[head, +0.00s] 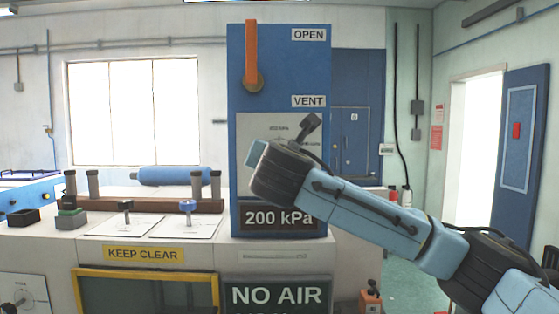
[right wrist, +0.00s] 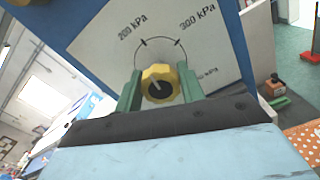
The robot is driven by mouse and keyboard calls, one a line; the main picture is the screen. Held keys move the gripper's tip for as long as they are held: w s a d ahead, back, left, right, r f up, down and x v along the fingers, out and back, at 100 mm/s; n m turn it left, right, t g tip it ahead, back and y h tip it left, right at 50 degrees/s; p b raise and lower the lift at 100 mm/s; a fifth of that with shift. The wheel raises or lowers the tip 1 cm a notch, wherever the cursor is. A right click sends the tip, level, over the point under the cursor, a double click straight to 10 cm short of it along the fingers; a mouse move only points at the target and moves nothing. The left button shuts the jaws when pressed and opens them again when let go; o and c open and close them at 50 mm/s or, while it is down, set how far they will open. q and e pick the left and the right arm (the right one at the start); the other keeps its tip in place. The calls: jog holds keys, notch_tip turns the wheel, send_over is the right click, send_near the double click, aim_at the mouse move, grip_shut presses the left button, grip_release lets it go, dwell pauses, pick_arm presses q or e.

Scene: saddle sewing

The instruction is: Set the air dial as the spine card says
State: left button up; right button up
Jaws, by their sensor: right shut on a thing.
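The air dial is a yellow knob (right wrist: 160,74) with a dark centre on a pale dial plate (right wrist: 105,50). In the right wrist view the plate reads 200 kPa at upper left and 300 kPa at upper right; a third label is partly hidden. The green fingers of my right gripper (right wrist: 160,88) are on either side of the knob, shut on it. A short pale mark on the knob slants to the upper left; its exact reading is unclear. In the head view my right wrist hides the knob. A dark card (head: 279,219) below reads 200 kPa. My left gripper is out of view.
The blue panel (head: 290,75) carries an orange lever (head: 251,50), pointing up, with OPEN and VENT labels. A NO AIR sign (head: 276,294) is below. Left on the bench are clamps, a brown bar (head: 150,205) and a blue roll (head: 176,176).

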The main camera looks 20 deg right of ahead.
jog(key=m+b, duration=0.1)
jog(key=m, duration=0.2)
jog(key=shift+f, duration=0.15)
jog(key=m+b, duration=0.2)
jog(key=m, duration=0.3)
jog(key=m+b, duration=0.1)
jog(key=m, duration=0.3)
jog(key=shift+f+m+b, duration=0.1)
jog(key=shift+m+b, duration=0.2)
jog(key=shift+b, duration=0.1)
jog(key=m+b, duration=0.1)
jog(key=m, duration=0.7)
jog(key=shift+f+b, duration=0.1)
jog(key=shift+b, duration=0.3)
jog(key=m, duration=0.4)
jog(key=shift+m, duration=0.3)
jog(key=m, duration=0.3)
jog(key=shift+m, duration=2.2)
